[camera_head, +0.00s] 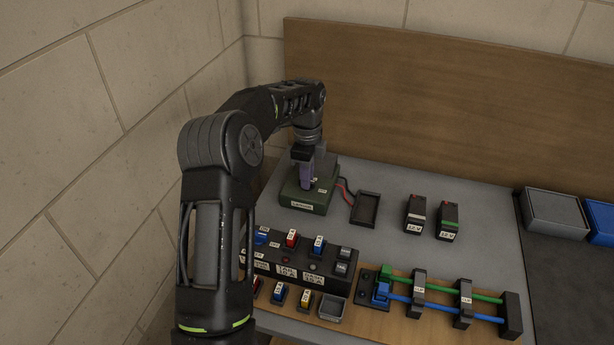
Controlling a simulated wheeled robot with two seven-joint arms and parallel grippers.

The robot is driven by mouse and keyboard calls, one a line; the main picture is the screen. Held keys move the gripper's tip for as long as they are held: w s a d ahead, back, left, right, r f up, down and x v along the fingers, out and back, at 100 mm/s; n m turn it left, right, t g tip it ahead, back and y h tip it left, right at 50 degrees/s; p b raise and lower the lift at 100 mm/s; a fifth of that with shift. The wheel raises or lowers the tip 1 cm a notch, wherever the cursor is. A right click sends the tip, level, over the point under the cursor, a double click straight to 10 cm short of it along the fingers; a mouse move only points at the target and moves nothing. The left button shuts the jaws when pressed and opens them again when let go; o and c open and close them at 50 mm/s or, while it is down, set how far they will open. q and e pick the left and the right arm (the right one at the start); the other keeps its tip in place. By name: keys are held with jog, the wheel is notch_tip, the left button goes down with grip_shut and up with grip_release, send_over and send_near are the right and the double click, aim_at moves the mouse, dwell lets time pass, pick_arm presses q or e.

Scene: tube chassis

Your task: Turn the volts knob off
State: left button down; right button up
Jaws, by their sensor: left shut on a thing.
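A green box (306,200) with a pale label on its front stands at the back left of the grey worktop. My left gripper (307,180) points down onto the top of this box and is shut on a small part there, which looks like the volts knob. The fingers and wrist cover most of that knob, so its pointer and setting cannot be seen. The writing on the label is too small to read. My right gripper is not in view.
Right of the box are red and black wires, a dark tray (366,209) and two black batteries (416,214). In front are a black switch panel (300,266) and a wooden board (404,328) with green and blue tubes. Grey (556,216) and blue bins stand right.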

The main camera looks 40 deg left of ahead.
pick_arm(q)
jog(key=c, duration=1.4)
grip_release()
jog(key=shift+r, duration=0.15)
notch_tip(320, 180, up, 8)
jog(key=shift+f, duration=0.2)
jog(key=shift+b, duration=0.3)
jog(key=shift+f, duration=0.1)
